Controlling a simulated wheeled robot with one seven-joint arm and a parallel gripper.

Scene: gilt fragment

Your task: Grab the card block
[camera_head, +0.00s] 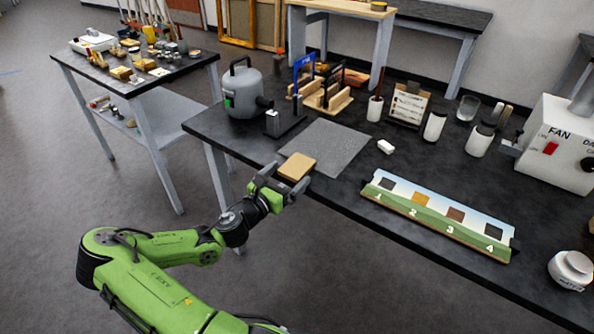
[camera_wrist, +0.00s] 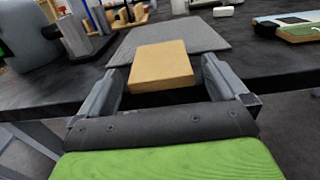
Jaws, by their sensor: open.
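The card block (camera_head: 297,166) is a small tan rectangular block near the front edge of the black table, beside the near corner of a grey mat. In the wrist view the card block (camera_wrist: 161,65) lies ahead, centred between the two fingers. My gripper (camera_head: 281,183) is open at the table edge, with its fingers pointing towards the block. In the wrist view my gripper (camera_wrist: 166,85) has its grey fingers apart on either side of the block's near end. I cannot tell whether a finger touches the block.
The grey mat (camera_head: 326,147) lies behind the block. A grey canister (camera_head: 243,92) stands at the back left. A numbered strip board (camera_head: 437,215) and a small white block (camera_head: 385,147) lie to the right. The front edge of the table (camera_head: 349,206) is close.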

